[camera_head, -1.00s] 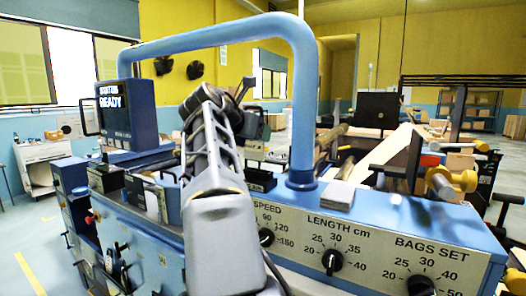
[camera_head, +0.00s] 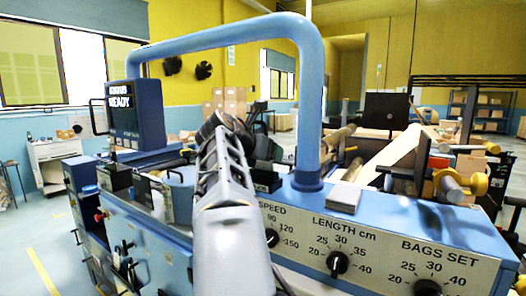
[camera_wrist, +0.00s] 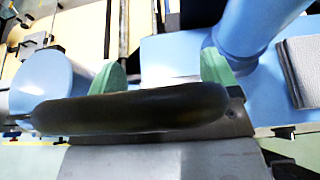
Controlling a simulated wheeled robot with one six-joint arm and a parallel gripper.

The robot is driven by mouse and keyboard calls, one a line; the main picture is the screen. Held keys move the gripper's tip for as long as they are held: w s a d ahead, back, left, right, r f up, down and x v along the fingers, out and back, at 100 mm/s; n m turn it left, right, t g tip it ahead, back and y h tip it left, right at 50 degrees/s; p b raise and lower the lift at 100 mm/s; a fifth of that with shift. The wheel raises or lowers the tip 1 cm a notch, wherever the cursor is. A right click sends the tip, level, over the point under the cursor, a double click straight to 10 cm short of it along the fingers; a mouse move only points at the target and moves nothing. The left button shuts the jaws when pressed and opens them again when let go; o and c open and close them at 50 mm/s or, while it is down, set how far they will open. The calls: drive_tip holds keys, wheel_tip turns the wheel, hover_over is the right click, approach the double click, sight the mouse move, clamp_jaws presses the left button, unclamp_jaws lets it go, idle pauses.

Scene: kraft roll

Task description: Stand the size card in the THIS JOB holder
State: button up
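My gripper (camera_wrist: 162,72) shows in the wrist view as two pale green fingertips, set wide apart over the blue machine top. I see nothing clearly held between them. In the head view my arm hides most of it. A flat grey pad or stack (camera_head: 344,196) lies on the machine top right of the blue pipe; a grey ribbed block (camera_wrist: 301,70) shows at the wrist view's right edge. A small dark block with a pale label (camera_head: 264,181) stands left of the pipe foot. Small upright holders (camera_head: 144,188) stand further left. I cannot tell which holder is THIS JOB or find the size card for certain.
A thick blue pipe (camera_head: 307,110) arches over the machine. The READY screen (camera_head: 135,113) stands at the left. Knobs (camera_head: 338,263) line the front panel. Rollers and a yellow-handled shaft (camera_head: 449,187) crowd the right. Floor shows at lower left.

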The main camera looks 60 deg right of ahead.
drive_tip(key=shift+o, duration=0.8)
drive_tip(key=shift+s+a+r, duration=0.15)
drive_tip(key=shift+a+r, duration=0.1)
drive_tip(key=b+v, duration=0.1)
drive_tip(key=v, duration=1.1)
drive_tip(key=shift+b, duration=0.4)
